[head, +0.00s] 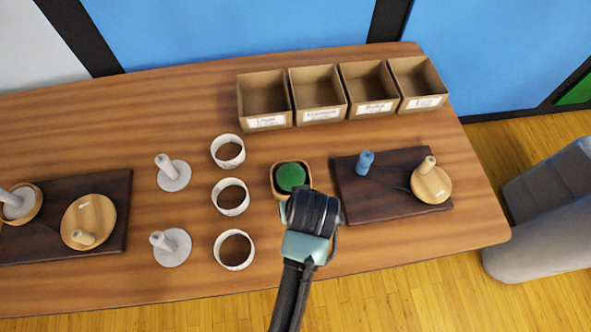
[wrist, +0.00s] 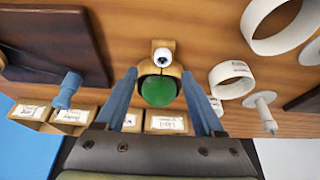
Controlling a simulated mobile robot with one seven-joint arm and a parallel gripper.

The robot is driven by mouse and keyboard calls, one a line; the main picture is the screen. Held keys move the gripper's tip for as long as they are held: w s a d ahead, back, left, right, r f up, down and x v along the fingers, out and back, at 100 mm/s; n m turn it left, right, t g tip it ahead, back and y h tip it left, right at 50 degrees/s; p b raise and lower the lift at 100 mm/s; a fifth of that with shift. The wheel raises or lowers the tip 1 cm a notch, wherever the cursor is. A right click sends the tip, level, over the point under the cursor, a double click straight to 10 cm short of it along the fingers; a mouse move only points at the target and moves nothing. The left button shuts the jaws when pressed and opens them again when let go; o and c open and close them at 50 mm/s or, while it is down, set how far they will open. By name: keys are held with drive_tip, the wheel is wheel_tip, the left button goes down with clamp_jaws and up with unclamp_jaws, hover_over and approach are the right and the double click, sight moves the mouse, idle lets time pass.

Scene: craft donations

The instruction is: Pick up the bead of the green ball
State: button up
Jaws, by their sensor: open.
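A green ball (head: 291,176) sits in a small square wooden holder (head: 277,190) near the middle of the table. In the wrist view the green ball (wrist: 158,92) shows between my fingers, with a white bead-like piece with a dark hole (wrist: 162,57) just beyond it, on the wooden holder. My gripper (wrist: 159,76) is open, with one blue finger on each side of the ball. I cannot tell whether the fingers touch it. In the head view my gripper hides the holder's near side, and the white piece does not show.
White rings (head: 230,196) and grey stands (head: 173,175) are to the left. A dark board (head: 385,205) with a blue peg (head: 365,161) and a round wooden lid (head: 430,186) lies to the right. Several labelled cardboard boxes (head: 265,115) line the back. Another dark board (head: 122,215) is far left.

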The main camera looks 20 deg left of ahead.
drive_tip(key=shift+a+x, duration=0.2)
drive_tip(key=shift+x, duration=2.95)
drive_tip(key=shift+s, duration=0.1)
clamp_jaws()
